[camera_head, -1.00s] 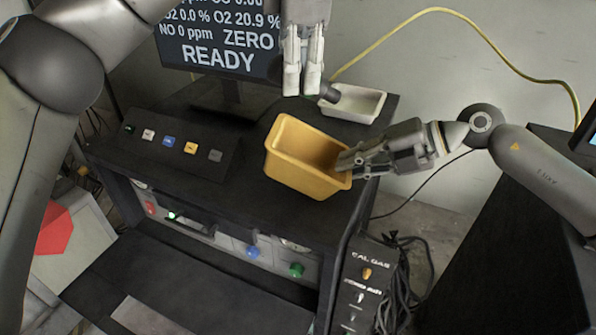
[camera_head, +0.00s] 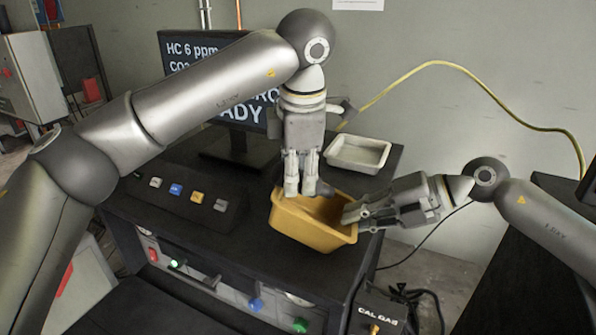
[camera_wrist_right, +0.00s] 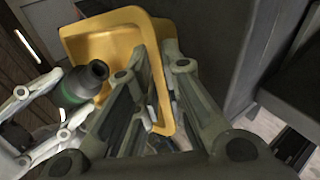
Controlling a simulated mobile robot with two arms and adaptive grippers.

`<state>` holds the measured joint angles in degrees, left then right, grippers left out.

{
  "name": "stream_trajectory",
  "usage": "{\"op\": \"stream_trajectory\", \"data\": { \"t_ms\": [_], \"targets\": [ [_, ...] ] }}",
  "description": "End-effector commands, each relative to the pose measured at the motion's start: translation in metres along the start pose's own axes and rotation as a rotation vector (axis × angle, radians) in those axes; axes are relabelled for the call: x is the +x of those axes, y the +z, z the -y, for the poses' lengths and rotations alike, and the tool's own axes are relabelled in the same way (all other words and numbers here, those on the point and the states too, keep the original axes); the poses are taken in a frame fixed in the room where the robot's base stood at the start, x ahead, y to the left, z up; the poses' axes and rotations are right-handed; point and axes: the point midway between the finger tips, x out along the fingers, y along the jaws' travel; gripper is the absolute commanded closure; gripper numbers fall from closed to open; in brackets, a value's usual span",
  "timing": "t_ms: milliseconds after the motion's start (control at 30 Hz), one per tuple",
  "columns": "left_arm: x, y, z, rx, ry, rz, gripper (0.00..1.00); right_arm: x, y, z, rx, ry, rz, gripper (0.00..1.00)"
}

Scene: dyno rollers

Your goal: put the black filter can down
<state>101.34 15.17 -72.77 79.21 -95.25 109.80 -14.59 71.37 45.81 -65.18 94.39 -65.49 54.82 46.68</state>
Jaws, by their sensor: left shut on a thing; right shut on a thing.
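The black filter can (camera_wrist_right: 82,84), dark with a green band and a narrow neck, sits between the fingers of my left gripper (camera_wrist_right: 45,118) in the right wrist view. In the head view my left gripper (camera_head: 303,190) points down at the far left rim of the yellow bin (camera_head: 305,232). A small dark end of the can (camera_head: 325,188) shows beside its fingertips. I cannot tell whether the can touches the bin. My right gripper (camera_head: 352,214) is shut on the bin's right wall; the bin also shows in the right wrist view (camera_wrist_right: 98,46).
A white tray (camera_head: 358,153) stands behind the bin on the black cart. A button panel (camera_head: 188,198) lies left of the bin and a monitor (camera_head: 190,65) stands behind it. A yellow hose (camera_head: 440,64) runs along the wall. Cart top is bare between panel and bin.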

Motion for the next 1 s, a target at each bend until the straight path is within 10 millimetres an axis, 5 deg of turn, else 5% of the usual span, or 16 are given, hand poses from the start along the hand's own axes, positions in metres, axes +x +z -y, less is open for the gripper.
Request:
{"op": "stream_trajectory", "data": {
  "t_ms": [333, 367, 500, 833, 1000],
  "targets": [
    [0.005, 0.000, 0.001, -0.001, 0.000, 0.000, 0.88, 0.000, 0.000, 0.001, 0.001, -0.002, -0.001, 1.00],
    [0.005, 0.000, 0.001, -0.001, 0.000, 0.000, 0.61, 0.000, 0.000, 0.001, 0.001, -0.002, -0.001, 1.00],
    [0.005, 0.000, 0.001, -0.001, 0.000, 0.000, 0.43, 0.000, 0.000, 0.001, 0.001, -0.002, -0.001, 1.00],
    [0.003, 0.000, 0.001, -0.001, 0.000, 0.000, 0.42, 0.000, 0.000, 0.001, 0.002, -0.002, -0.001, 1.00],
    [-0.013, 0.000, -0.001, 0.000, 0.002, 0.001, 0.42, 0.000, 0.000, 0.001, 0.002, -0.002, -0.001, 1.00]
  ]
}}
